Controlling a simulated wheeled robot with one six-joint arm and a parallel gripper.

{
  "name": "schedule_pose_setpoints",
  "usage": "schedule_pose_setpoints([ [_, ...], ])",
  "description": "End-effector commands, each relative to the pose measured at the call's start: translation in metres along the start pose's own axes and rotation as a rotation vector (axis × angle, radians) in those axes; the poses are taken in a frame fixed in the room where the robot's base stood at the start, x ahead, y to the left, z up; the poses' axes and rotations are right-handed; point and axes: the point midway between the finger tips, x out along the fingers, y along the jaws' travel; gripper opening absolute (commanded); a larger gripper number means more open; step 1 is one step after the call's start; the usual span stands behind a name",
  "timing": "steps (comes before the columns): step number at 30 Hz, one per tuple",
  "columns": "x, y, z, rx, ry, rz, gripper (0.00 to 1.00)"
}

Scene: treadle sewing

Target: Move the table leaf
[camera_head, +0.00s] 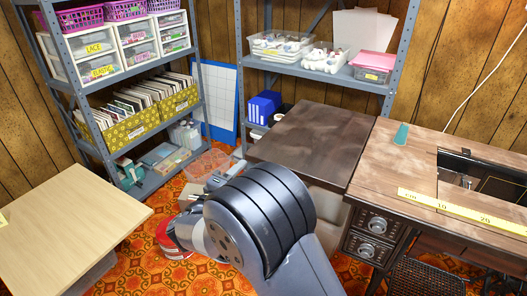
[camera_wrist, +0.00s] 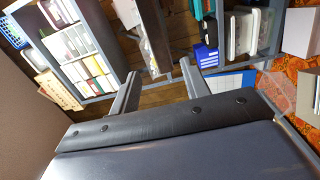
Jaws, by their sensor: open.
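The table leaf (camera_head: 312,142) is a dark brown wooden panel in the head view. It lies flat, level with the sewing table top (camera_head: 405,172), along that table's left edge. My gripper (camera_wrist: 159,68) shows in the wrist view with its two grey fingers apart and nothing between them. In the head view my arm's dark rounded joint hides most of the gripper, low and to the left of the leaf's front corner. A plain brown surface (camera_wrist: 28,125) fills the left of the wrist view; I cannot tell whether it is the leaf.
A yellow ruler (camera_head: 455,206) and teal piece (camera_head: 401,134) lie on the sewing table, beside its open machine well. A pale wooden table (camera_head: 75,225) stands at left. Grey shelves (camera_head: 150,80) line the back. A red round object (camera_head: 172,243) sits on the patterned floor.

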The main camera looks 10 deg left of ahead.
Motion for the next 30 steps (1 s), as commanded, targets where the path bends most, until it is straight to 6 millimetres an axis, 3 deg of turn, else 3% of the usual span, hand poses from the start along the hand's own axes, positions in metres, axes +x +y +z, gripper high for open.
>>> schedule_pose_setpoints([
  [9, 0.062, -0.003, 0.003, -0.002, -0.006, -0.003, 0.45],
  [15, 0.088, -0.002, 0.003, -0.001, -0.005, -0.003, 0.45],
  [27, 0.097, -0.001, 0.002, -0.003, -0.002, -0.004, 0.45],
  [30, 0.097, -0.001, 0.002, -0.003, -0.002, -0.004, 0.38],
])
